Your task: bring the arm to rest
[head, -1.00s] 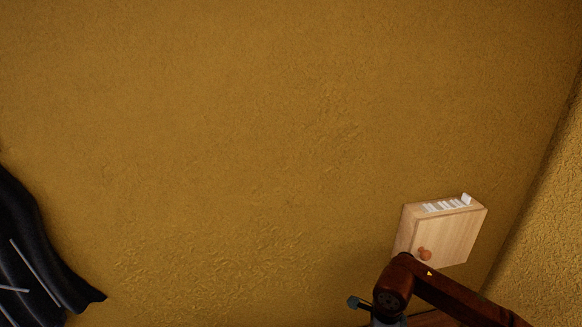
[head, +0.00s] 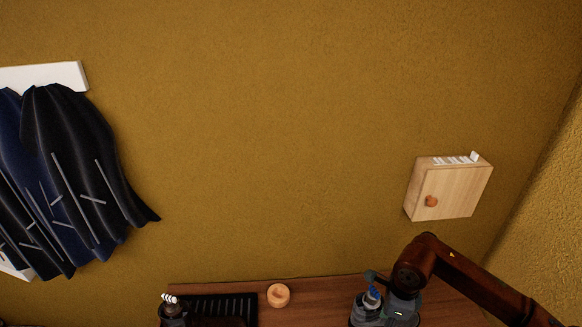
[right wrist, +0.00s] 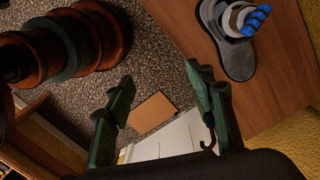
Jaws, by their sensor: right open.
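My right arm enters the head view from the lower right, above the right end of a wooden shelf top (head: 325,290). Its gripper points down there and is mostly hidden by the wrist. In the right wrist view the right gripper (right wrist: 163,108) shows two green fingers spread wide apart. Nothing is between them but the background below. My left gripper is not in view.
A round wooden piece (head: 278,295) and a black ribbed tray (head: 235,305) are further left. A wooden wall cabinet (head: 452,190) hangs above; dark coats (head: 85,160) hang left.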

